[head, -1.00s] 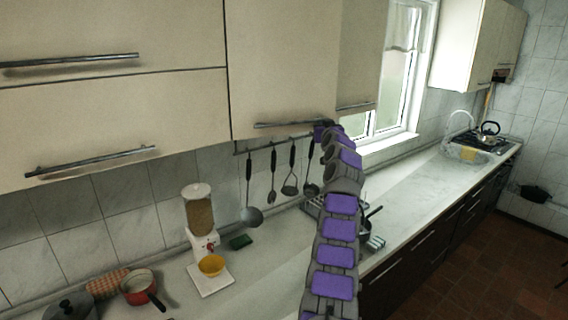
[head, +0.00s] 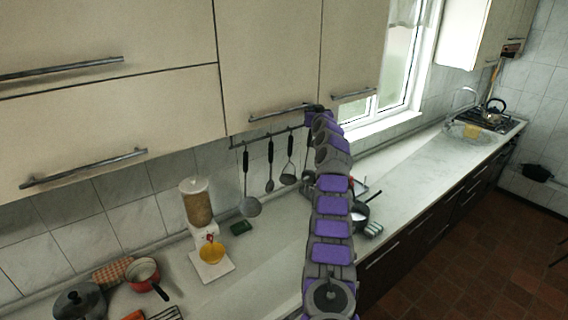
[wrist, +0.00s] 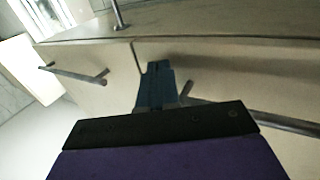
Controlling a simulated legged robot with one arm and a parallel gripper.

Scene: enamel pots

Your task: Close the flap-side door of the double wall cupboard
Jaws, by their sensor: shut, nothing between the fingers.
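The double wall cupboard has two cream doors. Its flap-side door (head: 268,60) is the left one, with a bar handle (head: 279,112) low on it. It looks flush, or nearly so, with the other door (head: 350,45); a small gap cannot be ruled out. My gripper (head: 314,114) is at the flap-side door's lower right corner, by the handle's end. In the wrist view my shut, empty fingers (wrist: 157,85) point at the door face just beside the seam, with the flap-side handle (wrist: 270,122) to the right. Whether they touch is unclear.
Flap cabinets (head: 105,110) with bar handles adjoin at the left. Utensils hang from a rail (head: 262,138) below the cupboard. A cereal dispenser (head: 197,205), a red pan (head: 143,271) and a dark pot (head: 78,302) stand on the counter. A window (head: 400,75) is to the right.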

